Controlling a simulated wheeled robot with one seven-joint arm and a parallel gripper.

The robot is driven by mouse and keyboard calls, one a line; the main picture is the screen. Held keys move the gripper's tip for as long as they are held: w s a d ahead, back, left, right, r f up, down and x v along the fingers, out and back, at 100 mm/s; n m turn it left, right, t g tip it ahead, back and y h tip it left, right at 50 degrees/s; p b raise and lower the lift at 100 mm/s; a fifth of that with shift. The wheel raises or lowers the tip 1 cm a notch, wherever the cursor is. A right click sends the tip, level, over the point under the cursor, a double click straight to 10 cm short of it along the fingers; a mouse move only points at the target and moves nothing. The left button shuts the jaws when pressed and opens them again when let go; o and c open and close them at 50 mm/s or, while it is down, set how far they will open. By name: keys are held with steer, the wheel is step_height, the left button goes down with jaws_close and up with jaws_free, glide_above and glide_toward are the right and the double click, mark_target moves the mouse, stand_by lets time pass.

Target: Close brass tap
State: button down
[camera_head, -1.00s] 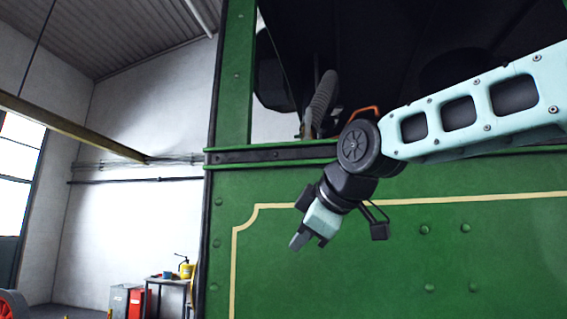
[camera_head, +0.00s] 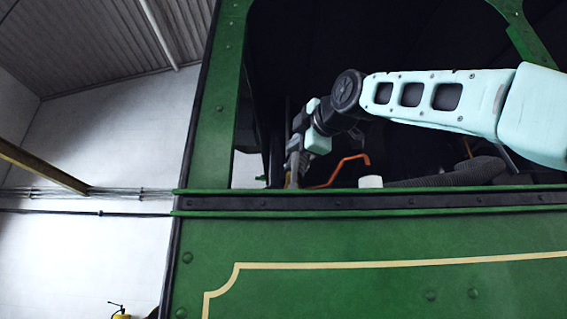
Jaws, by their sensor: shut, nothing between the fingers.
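I cannot make out a brass tap for certain in the head view. An orange-copper bent rod or pipe (camera_head: 345,165) rises inside the dark cab opening, just above the sill. My gripper (camera_head: 294,146) is at the left side of this opening, above the sill and to the left of the bent rod. It is shut, with nothing seen in it. Its fingertips are small and dark against the cab interior, beside a grey upright part (camera_head: 294,168); I cannot tell whether they touch it.
The green cab side wall (camera_head: 380,250) has a dark sill rail (camera_head: 400,201) below the opening. A green post (camera_head: 212,110) bounds the opening on the left. A ribbed grey hose (camera_head: 450,175) and a pale cylinder (camera_head: 370,182) show just above the sill.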

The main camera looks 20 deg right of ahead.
mark_target(295, 170)
steer(key=shift+s, duration=0.15)
steer(key=w+d+p, duration=0.2)
steer(key=w+p, duration=0.4)
steer(key=w, duration=0.3)
steer(key=shift+w+p, duration=0.15)
steer(key=shift+p, duration=0.2)
steer(key=shift+d+b, duration=0.1)
steer(key=shift+b, duration=0.25)
